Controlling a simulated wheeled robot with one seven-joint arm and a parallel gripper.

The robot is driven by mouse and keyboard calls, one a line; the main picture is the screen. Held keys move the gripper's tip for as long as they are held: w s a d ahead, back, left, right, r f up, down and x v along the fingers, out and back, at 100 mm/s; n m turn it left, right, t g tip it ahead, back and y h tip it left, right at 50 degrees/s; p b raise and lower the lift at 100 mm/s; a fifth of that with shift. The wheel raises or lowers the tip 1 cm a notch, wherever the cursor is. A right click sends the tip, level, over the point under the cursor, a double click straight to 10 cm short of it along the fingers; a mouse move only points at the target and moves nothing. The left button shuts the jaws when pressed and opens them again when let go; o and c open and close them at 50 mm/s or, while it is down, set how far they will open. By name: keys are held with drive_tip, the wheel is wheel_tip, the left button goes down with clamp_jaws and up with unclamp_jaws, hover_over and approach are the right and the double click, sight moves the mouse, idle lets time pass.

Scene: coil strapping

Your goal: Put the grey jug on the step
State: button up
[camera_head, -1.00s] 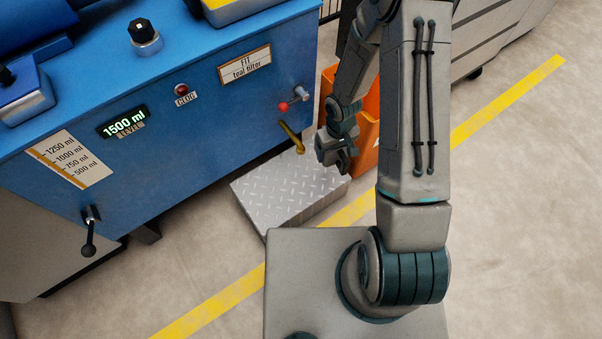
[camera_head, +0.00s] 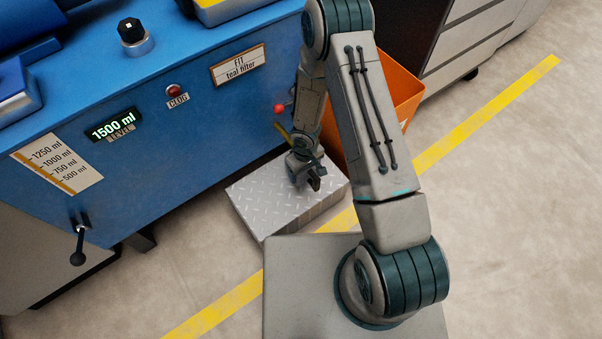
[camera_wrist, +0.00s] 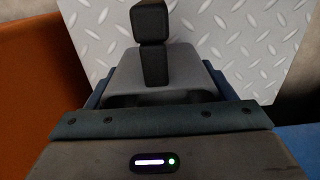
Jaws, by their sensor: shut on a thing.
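The step is a low block with a metal tread-plate top (camera_head: 262,203), on the floor before the blue machine. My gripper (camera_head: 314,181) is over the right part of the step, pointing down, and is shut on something. In the head view I cannot separate the grey jug from the grey of my gripper and wrist. In the wrist view my dark gripper fingers (camera_wrist: 152,42) show against the tread plate (camera_wrist: 245,35). The jug's outline is not clear there either, and I cannot tell whether it touches the step.
An orange bin (camera_head: 397,88) stands right behind the gripper; it fills the left of the wrist view (camera_wrist: 35,85). The blue machine (camera_head: 185,110), with its red-knobbed lever (camera_head: 279,108), borders the step at the back. A yellow floor line (camera_head: 480,115) runs past, with open floor to the right.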

drive_tip(key=shift+w+a+f, duration=0.35)
drive_tip(key=shift+w+f, duration=0.1)
drive_tip(key=shift+w, duration=0.1)
drive_tip(key=shift+w+a+f, duration=0.35)
drive_tip(key=shift+w+f, duration=0.05)
drive_tip(key=shift+w, duration=0.15)
drive_tip(key=shift+f+b, duration=1.2)
drive_tip(key=shift+f, duration=0.7)
drive_tip(key=shift+f, duration=0.15)
drive_tip(key=o, duration=1)
wheel_tip(320, 180, up, 12)
drive_tip(key=p, duration=0.5)
drive_tip(key=shift+r, duration=0.25)
